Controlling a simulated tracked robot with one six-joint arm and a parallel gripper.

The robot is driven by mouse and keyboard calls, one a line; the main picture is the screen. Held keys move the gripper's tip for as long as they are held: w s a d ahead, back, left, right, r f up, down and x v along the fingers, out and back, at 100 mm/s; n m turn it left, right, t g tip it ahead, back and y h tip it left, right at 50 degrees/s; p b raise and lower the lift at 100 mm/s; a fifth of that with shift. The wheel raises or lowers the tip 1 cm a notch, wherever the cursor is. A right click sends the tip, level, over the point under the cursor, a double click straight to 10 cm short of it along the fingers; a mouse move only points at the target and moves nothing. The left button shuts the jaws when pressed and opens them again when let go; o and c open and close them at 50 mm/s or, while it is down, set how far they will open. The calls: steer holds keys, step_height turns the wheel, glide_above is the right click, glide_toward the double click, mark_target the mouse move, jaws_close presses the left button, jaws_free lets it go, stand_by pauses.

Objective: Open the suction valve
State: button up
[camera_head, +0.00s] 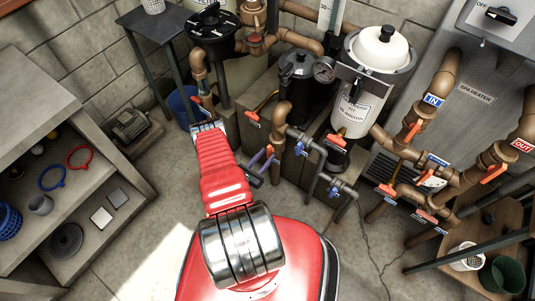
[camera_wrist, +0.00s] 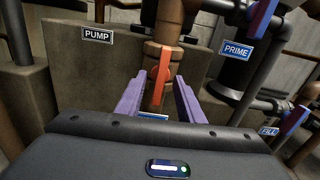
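In the wrist view an orange-red valve handle (camera_wrist: 161,74) sits on a vertical brown pipe, its long side running up and down. A blue label (camera_wrist: 153,116) below it is mostly hidden by my gripper, so its words cannot be read. My gripper (camera_wrist: 160,82) is open, with its two purple fingers reaching toward the pipe, one on each side of the handle. A gap shows between the handle and each finger; contact is not visible. In the head view my gripper (camera_head: 265,157) is small, low beside the brown pipes in front of the pump block.
A PUMP sign (camera_wrist: 97,35) is on the block at left. The PRIME label (camera_wrist: 236,49) and FILL label (camera_wrist: 268,130) mark blue-handled valves on dark pipes at right. A shelf (camera_head: 120,170) stands at left. A white filter tank (camera_head: 365,85) stands behind.

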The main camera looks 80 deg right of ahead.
steer(key=v, duration=0.6)
steer(key=shift+a, duration=0.1)
stand_by(0.6)
